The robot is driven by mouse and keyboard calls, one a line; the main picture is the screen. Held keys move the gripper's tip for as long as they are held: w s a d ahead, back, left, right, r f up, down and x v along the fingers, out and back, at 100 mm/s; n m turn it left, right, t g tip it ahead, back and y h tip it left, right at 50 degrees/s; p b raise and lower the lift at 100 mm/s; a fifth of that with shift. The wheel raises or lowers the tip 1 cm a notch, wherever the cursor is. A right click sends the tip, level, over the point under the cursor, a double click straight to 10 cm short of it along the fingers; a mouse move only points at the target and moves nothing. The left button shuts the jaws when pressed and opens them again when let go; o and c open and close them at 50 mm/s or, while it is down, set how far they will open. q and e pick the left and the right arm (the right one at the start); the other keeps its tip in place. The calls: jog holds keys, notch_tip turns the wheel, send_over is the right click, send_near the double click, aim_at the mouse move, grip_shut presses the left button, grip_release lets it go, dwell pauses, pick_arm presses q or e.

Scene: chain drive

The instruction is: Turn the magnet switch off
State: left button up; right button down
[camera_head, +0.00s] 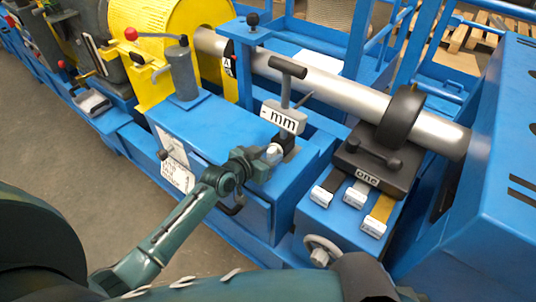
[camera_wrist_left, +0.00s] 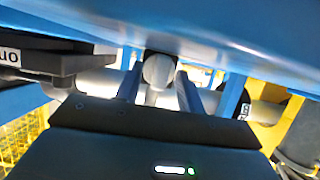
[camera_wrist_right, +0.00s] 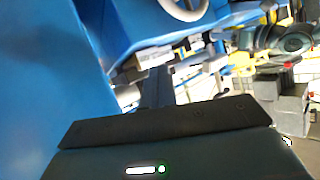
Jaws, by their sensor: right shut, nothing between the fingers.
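My left gripper (camera_head: 268,158) is at the front of the blue machine, just below the grey block marked "mm" (camera_head: 284,117). In the left wrist view my left gripper (camera_wrist_left: 160,92) has its two fingers apart, with a pale round-ended knob (camera_wrist_left: 158,70) between them. Gaps show on both sides of the knob. No label reading magnet is legible, so I cannot tell for sure whether this knob is the magnet switch. My right gripper (camera_wrist_right: 157,88) shows in the right wrist view, fingers together and empty, beside a blue panel.
A black box (camera_head: 378,160) with a lever and several white-tagged tabs is right of the left gripper. A grey handwheel (camera_head: 322,250) is below it. A steel shaft (camera_head: 320,85) crosses behind. A blue housing (camera_head: 490,170) bounds the right. Grey floor (camera_head: 60,160) lies left.

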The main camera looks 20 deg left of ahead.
pick_arm(q)
jog(key=p+v, duration=0.2)
jog(key=v, duration=1.1)
